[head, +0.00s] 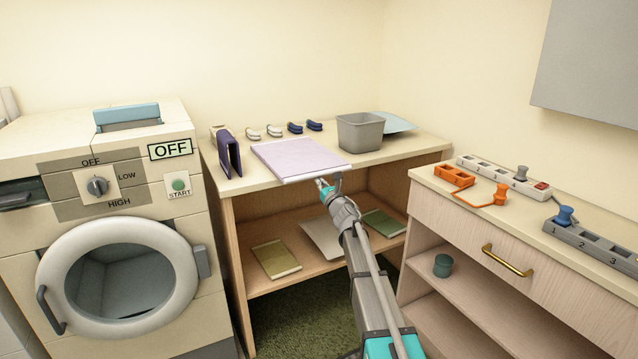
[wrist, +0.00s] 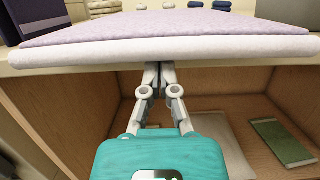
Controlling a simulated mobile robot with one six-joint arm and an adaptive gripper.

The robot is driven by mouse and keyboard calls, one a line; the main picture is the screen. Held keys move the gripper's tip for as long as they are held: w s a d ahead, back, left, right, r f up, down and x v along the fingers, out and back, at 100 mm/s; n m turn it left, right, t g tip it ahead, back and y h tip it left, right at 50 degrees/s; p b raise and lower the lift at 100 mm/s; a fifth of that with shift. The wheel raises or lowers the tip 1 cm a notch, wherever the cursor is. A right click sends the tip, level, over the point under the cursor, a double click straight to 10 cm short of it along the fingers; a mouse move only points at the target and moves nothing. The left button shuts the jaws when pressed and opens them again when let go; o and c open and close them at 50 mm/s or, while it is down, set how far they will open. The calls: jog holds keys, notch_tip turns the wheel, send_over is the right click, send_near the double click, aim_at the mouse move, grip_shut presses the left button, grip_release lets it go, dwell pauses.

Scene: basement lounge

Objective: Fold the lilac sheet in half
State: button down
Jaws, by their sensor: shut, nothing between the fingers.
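The lilac sheet (head: 298,158) lies flat on the top of the wooden table, near its front edge. In the wrist view the sheet (wrist: 170,27) spans the upper part, with a thick whitish band along its near edge. My gripper (head: 321,184) is at the table's front, by the sheet's near edge. In the wrist view the gripper's fingers (wrist: 158,70) are together and empty, with their tips just below the whitish edge. I cannot tell whether the tips touch it.
A grey bin (head: 360,132) stands right of the sheet, and a dark blue folder (head: 229,153) stands to its left. Small rolled cloths (head: 295,128) lie behind. A washer (head: 100,240) and a drawer cabinet (head: 515,240) flank the table.

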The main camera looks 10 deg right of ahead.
aim_at(319, 172)
jog(key=shift+r+p, duration=2.1)
jog(key=shift+r, duration=0.25)
jog(key=shift+w+a+r+p, duration=0.25)
jog(key=shift+w+r+p, duration=0.45)
jog(key=shift+r+p, duration=0.2)
jog(key=shift+w+a+r+p, duration=0.2)
jog(key=shift+w+r+p, duration=0.55)
jog(key=shift+r+p, duration=0.15)
jog(key=shift+w+a+r+p, duration=0.25)
jog(key=shift+w+r+p, duration=0.45)
jog(key=shift+r+p, duration=0.2)
jog(key=shift+w, duration=0.1)
jog(key=shift+r+p+x, duration=0.15)
jog(key=shift+p+x, duration=0.5)
jog(key=shift+x, duration=1.15)
jog(key=shift+r+p+x, duration=0.2)
jog(key=shift+p+x, duration=0.4)
jog(key=shift+x, duration=1.15)
